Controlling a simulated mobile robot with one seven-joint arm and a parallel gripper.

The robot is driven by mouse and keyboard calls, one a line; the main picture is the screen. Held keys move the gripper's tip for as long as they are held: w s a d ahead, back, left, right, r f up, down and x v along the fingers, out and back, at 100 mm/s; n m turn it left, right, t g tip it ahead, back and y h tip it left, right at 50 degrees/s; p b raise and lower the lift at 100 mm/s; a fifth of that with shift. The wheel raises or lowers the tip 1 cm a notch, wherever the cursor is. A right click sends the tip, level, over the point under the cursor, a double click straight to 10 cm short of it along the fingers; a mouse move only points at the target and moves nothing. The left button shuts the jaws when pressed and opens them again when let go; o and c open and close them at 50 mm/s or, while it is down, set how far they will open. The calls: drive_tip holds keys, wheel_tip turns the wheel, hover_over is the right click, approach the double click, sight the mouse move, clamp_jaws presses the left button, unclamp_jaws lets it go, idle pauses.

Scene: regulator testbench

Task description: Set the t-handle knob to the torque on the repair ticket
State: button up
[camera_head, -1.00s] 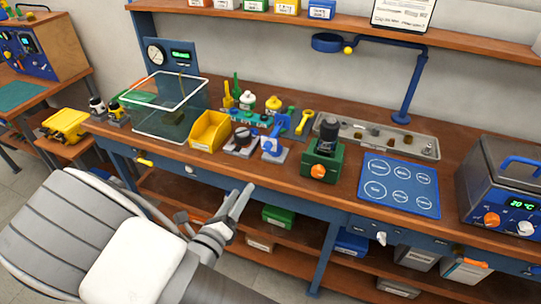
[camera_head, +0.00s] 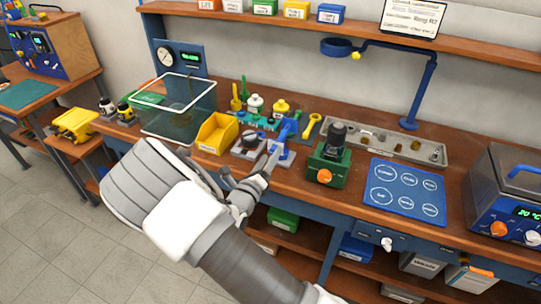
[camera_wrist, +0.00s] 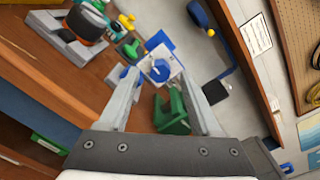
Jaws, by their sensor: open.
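A small blue fixture (camera_head: 287,132) on a pale base stands on the bench. It appears to carry the t-handle knob; a round blue knob (camera_wrist: 160,69) on a white plate shows in the wrist view. My gripper (camera_head: 267,164) is at the bench front, close to this fixture and partly covering it. In the wrist view my gripper (camera_wrist: 159,78) is open, and the knob appears between its fingertips. Contact cannot be told. The knob's scale is not readable. A printed sheet (camera_head: 410,15), possibly the repair ticket, stands on the upper shelf; its text is mostly too small to read.
A green block with an orange knob (camera_head: 324,176) stands right of the fixture, a yellow bin (camera_head: 216,133) and clear tank (camera_head: 178,112) to its left. A blue mat (camera_head: 381,205) and heated bath (camera_head: 515,200) are farther right. A blue lamp arm (camera_head: 425,85) rises behind.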

drive_tip(key=shift+w+d, duration=0.2)
drive_tip(key=shift+w, duration=0.35)
clamp_jaws()
